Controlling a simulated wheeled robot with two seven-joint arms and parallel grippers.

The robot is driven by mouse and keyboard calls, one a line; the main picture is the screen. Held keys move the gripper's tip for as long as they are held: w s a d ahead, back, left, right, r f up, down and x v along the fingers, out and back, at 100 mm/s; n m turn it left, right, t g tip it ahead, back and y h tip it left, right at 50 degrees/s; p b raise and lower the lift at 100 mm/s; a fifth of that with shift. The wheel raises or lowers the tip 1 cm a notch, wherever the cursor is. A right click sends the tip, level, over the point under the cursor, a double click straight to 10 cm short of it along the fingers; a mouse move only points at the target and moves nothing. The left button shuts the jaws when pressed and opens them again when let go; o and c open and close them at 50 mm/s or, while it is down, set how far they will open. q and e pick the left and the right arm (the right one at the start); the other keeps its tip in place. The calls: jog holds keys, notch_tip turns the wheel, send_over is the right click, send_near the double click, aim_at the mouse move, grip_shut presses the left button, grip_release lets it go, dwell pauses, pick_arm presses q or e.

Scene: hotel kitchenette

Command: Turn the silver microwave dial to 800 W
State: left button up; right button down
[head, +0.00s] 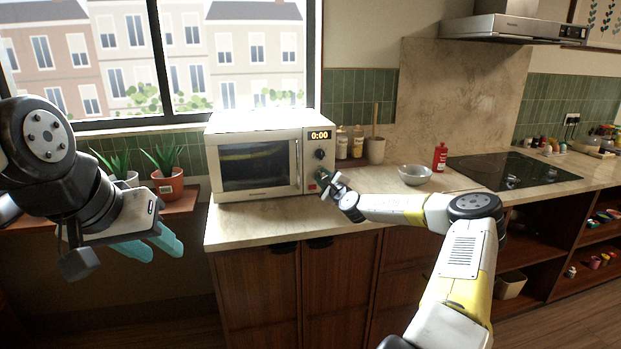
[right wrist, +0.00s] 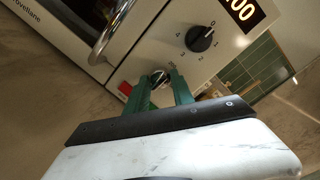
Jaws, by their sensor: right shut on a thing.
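The microwave (head: 258,152) stands on the counter under the window, door closed, its display reading 0:00. Its control panel has a black upper dial (head: 319,154), which also shows in the right wrist view (right wrist: 201,39). Below it is the silver dial (right wrist: 159,78), with a red button (right wrist: 125,88) beside it. My right gripper (right wrist: 160,88) is shut on the silver dial, with a green finger on each side. The dial's pointer setting is too small to read. My left gripper (head: 158,243) hangs at the left, away from the microwave; its teal fingers overlap in view.
A grey bowl (head: 415,175) and a red bottle (head: 440,157) stand on the counter right of my right gripper. Two bottles and a utensil pot (head: 375,150) stand beside the microwave. A cooktop (head: 512,170) is further right. Potted plants (head: 167,180) stand at left.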

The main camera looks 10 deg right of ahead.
jog(key=c, duration=1.1)
grip_release()
jog(key=shift+s+d, duration=0.2)
jog(key=shift+s, duration=1.05)
jog(key=shift+s+d, duration=0.2)
jog(key=shift+s, duration=1.1)
jog(key=shift+s+d, duration=0.2)
jog(key=shift+s, duration=1.05)
